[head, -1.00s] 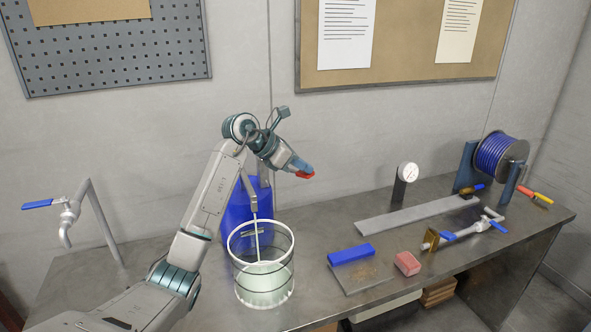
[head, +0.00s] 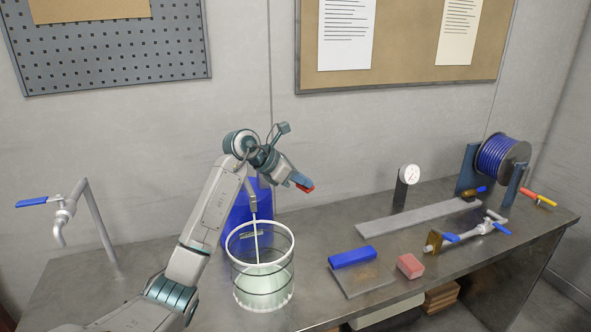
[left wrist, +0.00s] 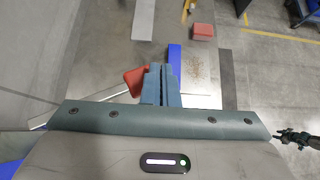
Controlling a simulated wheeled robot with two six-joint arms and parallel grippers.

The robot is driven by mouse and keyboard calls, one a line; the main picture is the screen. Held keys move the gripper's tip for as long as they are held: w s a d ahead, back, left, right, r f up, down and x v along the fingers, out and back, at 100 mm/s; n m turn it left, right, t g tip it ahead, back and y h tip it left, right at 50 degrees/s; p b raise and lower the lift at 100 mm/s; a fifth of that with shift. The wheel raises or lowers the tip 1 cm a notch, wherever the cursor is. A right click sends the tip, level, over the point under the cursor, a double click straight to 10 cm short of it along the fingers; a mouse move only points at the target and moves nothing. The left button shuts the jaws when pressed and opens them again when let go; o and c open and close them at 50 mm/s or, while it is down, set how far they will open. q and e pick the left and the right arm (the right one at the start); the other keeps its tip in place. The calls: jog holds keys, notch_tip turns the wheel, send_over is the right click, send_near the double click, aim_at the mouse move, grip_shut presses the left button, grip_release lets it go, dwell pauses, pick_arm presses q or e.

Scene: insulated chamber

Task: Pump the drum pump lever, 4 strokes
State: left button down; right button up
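The blue drum (head: 237,218) of the pump stands on the bench, partly hidden behind my left arm. Its grey spout points down into a clear bucket (head: 264,299) that has a pale liquid in it. The lever's red grip (head: 305,188) shows at the fingertips of my left gripper (head: 298,180); the rest of the lever is hidden. In the left wrist view the red grip (left wrist: 134,80) sticks out to the left of the nearly closed fingers (left wrist: 162,84). My right gripper (left wrist: 291,136) shows small and dark at the right edge of that view.
A tap with a blue handle (head: 32,202) stands at the left. To the right lie a blue block (head: 352,257), a red block (head: 410,265), a flat grey bar (head: 415,218), a gauge (head: 408,176), a valve pipe (head: 470,232) and a hose reel (head: 500,158).

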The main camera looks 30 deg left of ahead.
pick_arm(q)
jog(key=shift+f+b, duration=0.35)
jog(key=shift+f, duration=0.45)
jog(key=shift+r, duration=0.1)
notch_tip(320, 180, up, 8)
jog(key=p, duration=0.5)
dwell(0.5)
